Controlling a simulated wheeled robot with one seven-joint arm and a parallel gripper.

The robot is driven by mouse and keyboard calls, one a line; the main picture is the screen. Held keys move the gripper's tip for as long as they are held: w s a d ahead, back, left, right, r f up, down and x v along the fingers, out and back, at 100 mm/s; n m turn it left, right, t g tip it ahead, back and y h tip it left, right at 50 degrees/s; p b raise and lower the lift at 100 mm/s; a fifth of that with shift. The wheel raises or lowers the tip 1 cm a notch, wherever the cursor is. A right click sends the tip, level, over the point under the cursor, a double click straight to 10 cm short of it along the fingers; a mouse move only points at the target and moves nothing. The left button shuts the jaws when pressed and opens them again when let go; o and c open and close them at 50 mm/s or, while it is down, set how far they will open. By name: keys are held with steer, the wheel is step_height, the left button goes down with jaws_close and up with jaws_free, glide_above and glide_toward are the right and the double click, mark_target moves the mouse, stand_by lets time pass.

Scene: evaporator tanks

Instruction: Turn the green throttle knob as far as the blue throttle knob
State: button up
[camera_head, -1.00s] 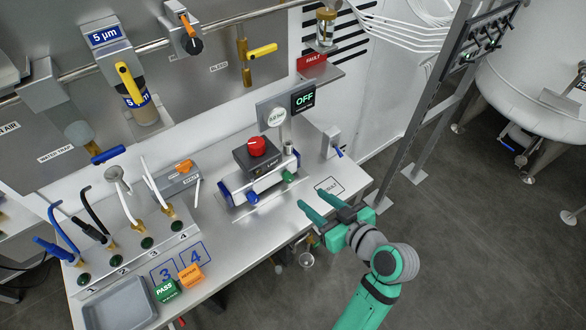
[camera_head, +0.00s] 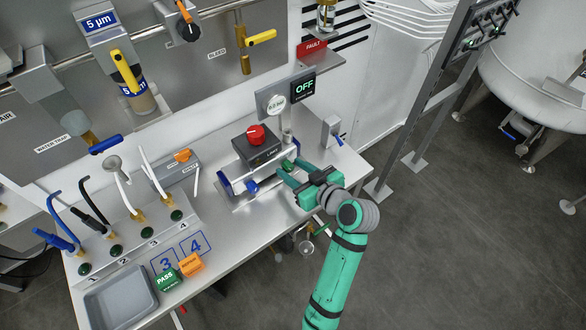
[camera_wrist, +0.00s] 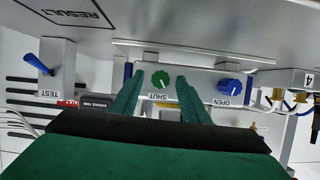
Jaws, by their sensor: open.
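The green throttle knob (camera_wrist: 161,78) sits on the front of the metal block, beside the word SHUT. Its white pointer line slants down to the lower right in the wrist view. The blue throttle knob (camera_wrist: 228,85) is to its right there, beside OPEN, with its pointer aimed right and slightly down. In the head view the blue knob (camera_head: 252,187) is left of the green knob (camera_head: 288,165). My gripper (camera_head: 289,170) is open, its two green fingers either side of the green knob. I cannot tell whether they touch it.
A red button (camera_head: 255,132) on a dark box stands above the block. An OFF display (camera_head: 304,87) is behind it. A blue-handled TEST switch (camera_wrist: 40,65) is left of the block in the wrist view. The bench in front of the block is mostly clear.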

steer(key=shift+w+a, duration=0.1)
jaws_close()
steer(key=c, duration=1.1)
jaws_free()
steer(key=shift+o, duration=0.2)
steer(key=m, duration=0.1)
steer(key=m+y, duration=0.1)
steer(key=m+g+y, duration=0.1)
steer(key=m, duration=0.1)
steer(key=shift+w+d+f, duration=0.1)
steer(key=shift+w+d, duration=0.05)
steer(key=shift+d, duration=0.1)
steer(key=m+y, duration=0.2)
steer(key=shift+d+f+m+g, duration=0.1)
steer(key=shift+m+g, duration=0.3)
steer(key=shift+w, duration=0.1)
steer(key=o, duration=1.1)
steer(key=shift+c, duration=0.2)
